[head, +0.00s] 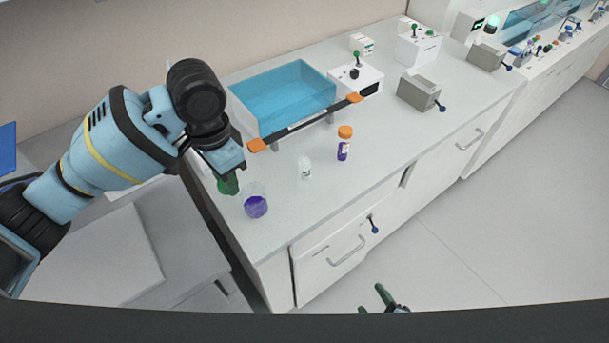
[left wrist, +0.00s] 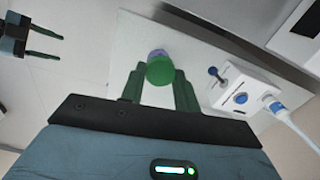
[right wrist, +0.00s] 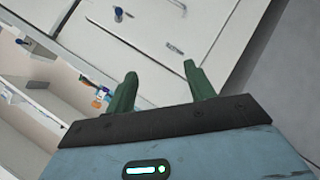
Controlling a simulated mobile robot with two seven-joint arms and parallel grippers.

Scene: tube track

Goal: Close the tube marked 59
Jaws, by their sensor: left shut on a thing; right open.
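My left gripper (head: 229,184) is shut on a green round cap (left wrist: 160,71) at the left end of the counter. In the left wrist view a purple shape (left wrist: 157,53) shows just behind the cap; I cannot tell if they touch. A clear cup with purple content (head: 255,205) stands to the right of this gripper. A small whitish tube (head: 305,169) and an orange-capped tube with purple content (head: 344,145) stand upright farther right. No mark 59 is readable. My right gripper (right wrist: 160,85) is open and empty, in front of the counter; its fingers show at the head view's bottom edge (head: 384,299).
A blue-lined tray (head: 288,92) stands behind, with a dark bar with orange ends (head: 305,124) before it. White devices (head: 357,78) and a grey box (head: 418,91) stand farther right. The counter's front has drawers with handles (head: 346,251). The front right counter surface is clear.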

